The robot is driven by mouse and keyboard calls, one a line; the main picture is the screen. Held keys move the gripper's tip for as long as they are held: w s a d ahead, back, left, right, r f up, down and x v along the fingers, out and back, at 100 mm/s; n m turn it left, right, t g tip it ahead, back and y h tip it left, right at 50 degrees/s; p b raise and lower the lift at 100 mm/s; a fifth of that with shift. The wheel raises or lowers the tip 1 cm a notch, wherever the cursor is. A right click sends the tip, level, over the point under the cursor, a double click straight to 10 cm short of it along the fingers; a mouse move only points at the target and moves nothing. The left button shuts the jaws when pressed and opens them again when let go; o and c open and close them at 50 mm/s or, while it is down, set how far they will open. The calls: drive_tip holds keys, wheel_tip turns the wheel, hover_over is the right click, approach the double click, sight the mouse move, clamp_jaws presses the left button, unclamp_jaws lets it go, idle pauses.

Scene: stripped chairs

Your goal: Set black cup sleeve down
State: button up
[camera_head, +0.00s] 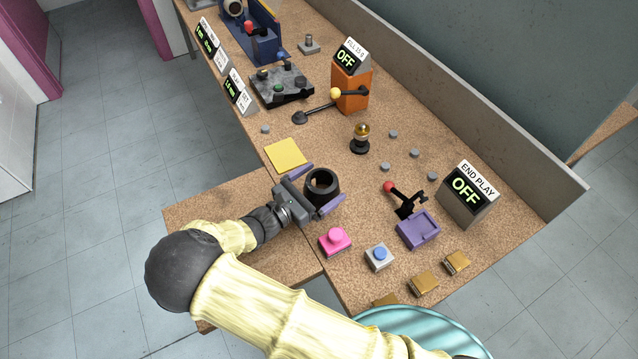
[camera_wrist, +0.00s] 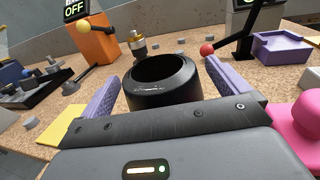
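The black cup sleeve (camera_head: 321,187) is a short, dark, hollow ring. It stands upright and appears to rest on the brown speckled worktop (camera_head: 395,190). My gripper (camera_head: 326,182) reaches in from the left, with one purple finger on either side of the sleeve. In the wrist view, the sleeve (camera_wrist: 162,88) sits between the spread fingers of my gripper (camera_wrist: 160,76). A narrow gap shows beside each finger, so the gripper is open around it. The sleeve's underside is hidden behind the gripper body in the wrist view.
A yellow pad (camera_head: 286,154) lies left of the sleeve, and a pink button (camera_head: 335,241) is close below it. A brass-topped bulb (camera_head: 361,137) stands behind. A red-knobbed lever (camera_head: 405,200) and purple tray (camera_head: 418,229) are to the right. Some worktop right of the sleeve is clear.

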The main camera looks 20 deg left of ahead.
drive_tip(key=shift+r, duration=0.15)
drive_tip(key=b+v, duration=0.1)
drive_tip(key=v, duration=1.1)
idle(0.3)
